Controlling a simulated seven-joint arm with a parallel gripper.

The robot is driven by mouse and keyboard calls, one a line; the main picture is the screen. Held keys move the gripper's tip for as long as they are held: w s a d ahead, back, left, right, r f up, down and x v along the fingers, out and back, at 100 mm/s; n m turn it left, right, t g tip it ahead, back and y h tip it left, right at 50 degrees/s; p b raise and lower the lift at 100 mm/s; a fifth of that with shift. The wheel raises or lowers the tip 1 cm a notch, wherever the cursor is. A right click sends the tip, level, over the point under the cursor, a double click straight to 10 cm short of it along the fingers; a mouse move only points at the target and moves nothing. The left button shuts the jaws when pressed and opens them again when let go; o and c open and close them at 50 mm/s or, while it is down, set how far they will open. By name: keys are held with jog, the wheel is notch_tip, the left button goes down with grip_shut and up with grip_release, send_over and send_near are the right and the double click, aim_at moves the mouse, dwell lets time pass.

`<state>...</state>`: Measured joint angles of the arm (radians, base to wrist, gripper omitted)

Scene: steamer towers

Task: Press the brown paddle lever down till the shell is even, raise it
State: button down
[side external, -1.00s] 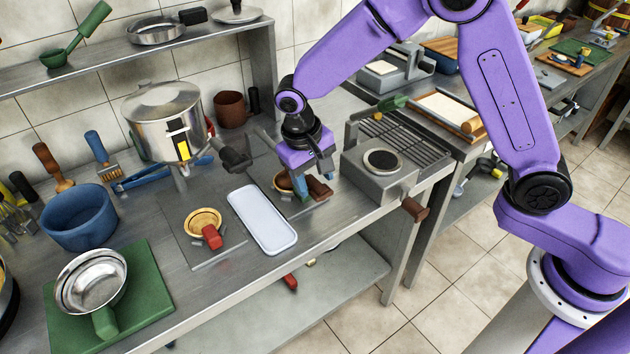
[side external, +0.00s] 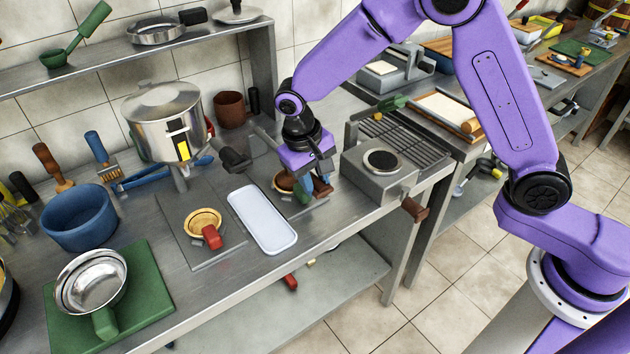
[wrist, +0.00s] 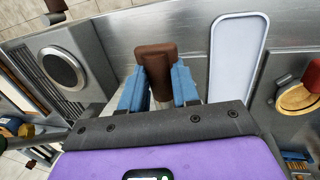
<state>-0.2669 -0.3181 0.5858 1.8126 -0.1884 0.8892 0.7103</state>
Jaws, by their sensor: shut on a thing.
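The brown paddle lever (side external: 323,194) is at the front of a small press on the steel bench, between the white tray and the grey burner box. It also shows in the wrist view (wrist: 156,58), between my blue fingers. My gripper (side external: 318,186) points down with its fingers around the lever, shut on it; both fingers also show in the wrist view (wrist: 158,85). The round shell (side external: 283,184) beside the lever is partly hidden by my gripper in the side view. I cannot tell whether it is even.
A white tray (side external: 263,219) lies left of the lever. Beyond it is a similar round press with a red lever (side external: 212,237). A grey burner box (side external: 378,181) with a brown handle (side external: 415,210) stands close on the right. A steel pot (side external: 165,122) stands behind.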

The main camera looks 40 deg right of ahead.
jog(key=shift+r, duration=0.2)
jog(key=c, duration=0.8)
grip_release()
jog(key=a+r, duration=0.1)
jog(key=r, duration=0.4)
jog(key=a+r, duration=0.1)
jog(key=r, duration=0.5)
jog(key=a+r, duration=0.1)
jog(key=r, duration=0.5)
jog(key=shift+w+a, duration=0.2)
jog(key=shift+w, duration=0.2)
jog(key=s+d+f+n+y, duration=0.1)
jog(key=s+d+n, duration=0.3)
jog(key=s, duration=0.5)
jog(key=s+d+f+n, duration=0.4)
jog(key=s+d, duration=0.4)
jog(key=s, duration=0.2)
jog(key=s+d+f+n+y, duration=0.1)
jog(key=s+d+f+n, duration=0.1)
jog(key=s+d+n, duration=0.2)
jog(key=shift+s+d+f+n+t+y, duration=0.1)
jog(key=shift+s+d, duration=0.4)
jog(key=shift+s, duration=0.45)
jog(key=shift+s+d+f+n+t+y, duration=0.15)
jog(key=shift+s+d, duration=0.35)
jog(key=shift+s, duration=0.5)
jog(key=shift+s+d+f+n+t+y, duration=0.1)
jog(key=shift+s+d, duration=0.4)
jog(key=shift+s, duration=0.45)
